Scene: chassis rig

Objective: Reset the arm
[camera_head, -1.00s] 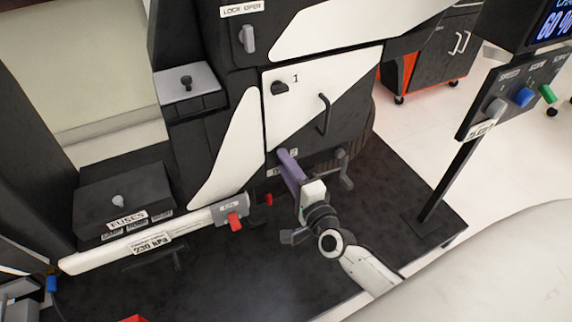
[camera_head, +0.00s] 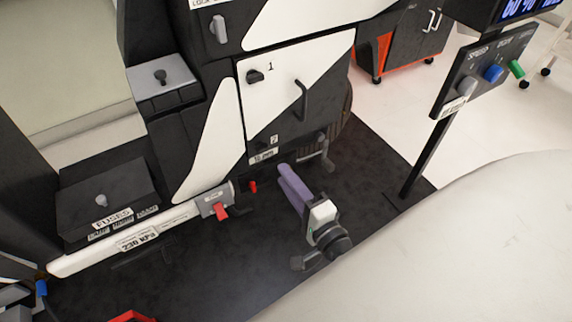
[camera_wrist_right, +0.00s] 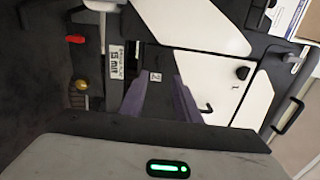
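My right gripper (camera_head: 284,172), with purple fingers and a white body, is in front of the lower part of the black-and-white rig (camera_head: 215,135). In the right wrist view its two fingers (camera_wrist_right: 158,84) stand apart with nothing between them. A panel marked 2 (camera_wrist_right: 155,77) shows beyond the gap. The fingertips look apart from the rig in the head view. No left gripper can be made out.
A crank-like grey handle (camera_head: 318,157) is right of the fingertips. A door marked 1 (camera_head: 280,95) is above. A control post (camera_head: 425,160) stands right, and a pale rounded surface (camera_head: 470,245) fills the lower right.

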